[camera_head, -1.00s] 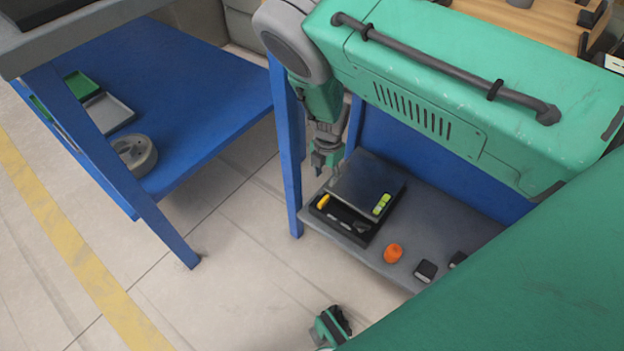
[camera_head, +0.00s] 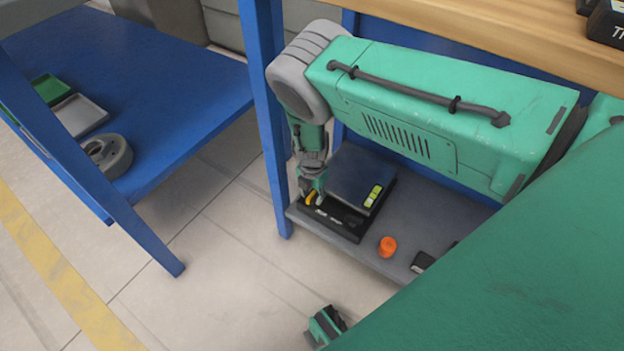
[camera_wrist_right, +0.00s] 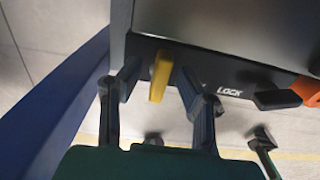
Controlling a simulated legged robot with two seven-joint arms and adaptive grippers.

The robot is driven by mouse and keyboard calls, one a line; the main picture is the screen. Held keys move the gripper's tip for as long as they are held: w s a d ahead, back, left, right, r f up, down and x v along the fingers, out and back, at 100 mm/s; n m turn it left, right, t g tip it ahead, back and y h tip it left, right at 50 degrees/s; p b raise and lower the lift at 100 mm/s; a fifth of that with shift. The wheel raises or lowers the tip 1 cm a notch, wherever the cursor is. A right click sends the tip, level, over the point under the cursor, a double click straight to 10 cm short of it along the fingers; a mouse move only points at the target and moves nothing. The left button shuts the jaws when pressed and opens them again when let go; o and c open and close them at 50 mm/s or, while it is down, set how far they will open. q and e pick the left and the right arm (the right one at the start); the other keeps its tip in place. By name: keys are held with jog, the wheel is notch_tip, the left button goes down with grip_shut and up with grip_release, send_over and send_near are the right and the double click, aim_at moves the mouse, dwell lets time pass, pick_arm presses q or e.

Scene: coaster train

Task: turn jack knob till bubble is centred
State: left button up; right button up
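A dark box-shaped device (camera_head: 362,178) stands on a low grey shelf, with a black front panel. A yellow-green level vial (camera_head: 373,196) sits on its right part; its bubble is too small to make out. A yellow knob (camera_head: 311,199) is at the panel's left end, partly hidden by my right gripper (camera_head: 314,190). In the right wrist view, the yellow knob (camera_wrist_right: 159,77) sticks out between the fingers of my right gripper (camera_wrist_right: 160,85). The fingers are open, with gaps visible on both sides of the knob.
A black lever (camera_wrist_right: 278,100) stands right of the LOCK lettering. An orange cap (camera_head: 388,246) and a dark block (camera_head: 422,261) are on the shelf (camera_head: 400,232). A blue leg (camera_head: 268,120) rises close left of the device. A blue table (camera_head: 170,100) stands at left.

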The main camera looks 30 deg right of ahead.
jog(key=shift+a, duration=0.1)
grip_shut()
dwell(0.3)
jog(key=m, duration=0.6)
jog(key=shift+w, duration=0.1)
jog(key=m, duration=0.5)
jog(key=shift+m, duration=0.3)
dwell(0.5)
grip_release()
